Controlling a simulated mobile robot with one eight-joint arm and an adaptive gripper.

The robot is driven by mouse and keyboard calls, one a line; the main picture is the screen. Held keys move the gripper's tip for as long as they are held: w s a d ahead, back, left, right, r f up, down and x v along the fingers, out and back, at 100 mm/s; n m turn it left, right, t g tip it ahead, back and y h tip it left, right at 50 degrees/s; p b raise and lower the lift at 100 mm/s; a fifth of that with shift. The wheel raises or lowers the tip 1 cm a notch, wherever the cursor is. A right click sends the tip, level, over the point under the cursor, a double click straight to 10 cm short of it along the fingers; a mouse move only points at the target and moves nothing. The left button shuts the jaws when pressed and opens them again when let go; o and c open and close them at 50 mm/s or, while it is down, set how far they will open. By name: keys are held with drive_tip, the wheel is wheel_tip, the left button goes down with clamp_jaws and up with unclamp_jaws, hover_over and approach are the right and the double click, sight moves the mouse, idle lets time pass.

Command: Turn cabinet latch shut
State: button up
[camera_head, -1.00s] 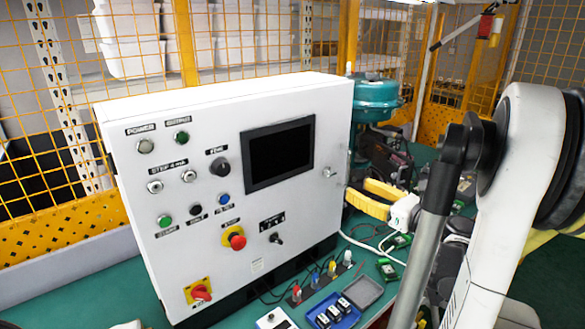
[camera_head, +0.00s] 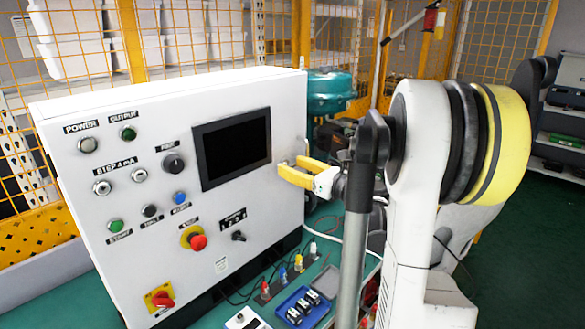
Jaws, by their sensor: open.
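The white cabinet (camera_head: 110,205) stands on the green bench, its front panel facing me and to the right. Its small silver latch (camera_head: 284,163) is at the right edge of the front panel, right of the dark screen. My gripper (camera_head: 290,166) has yellow fingers and is open, its fingertips at the latch. The fingers partly hide the latch, so I cannot tell its exact angle or whether they touch it.
The panel carries a dark screen (camera_head: 232,148), a red stop button (camera_head: 198,242), a red rotary switch (camera_head: 162,299) and several other knobs. A blue tray (camera_head: 303,307) and coloured plugs with cables lie in front. A teal valve actuator (camera_head: 328,92) stands behind. Yellow mesh fencing is at the back.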

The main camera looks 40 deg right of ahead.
drive_tip(key=c, duration=0.9)
drive_tip(key=shift+n, duration=0.3)
drive_tip(key=n, duration=0.4)
drive_tip(key=shift+a, duration=0.1)
drive_tip(key=n, duration=0.4)
drive_tip(key=shift+n, duration=0.4)
drive_tip(key=n, duration=0.4)
drive_tip(key=shift+a+f+n, duration=0.1)
drive_tip(key=shift+n, duration=2.1)
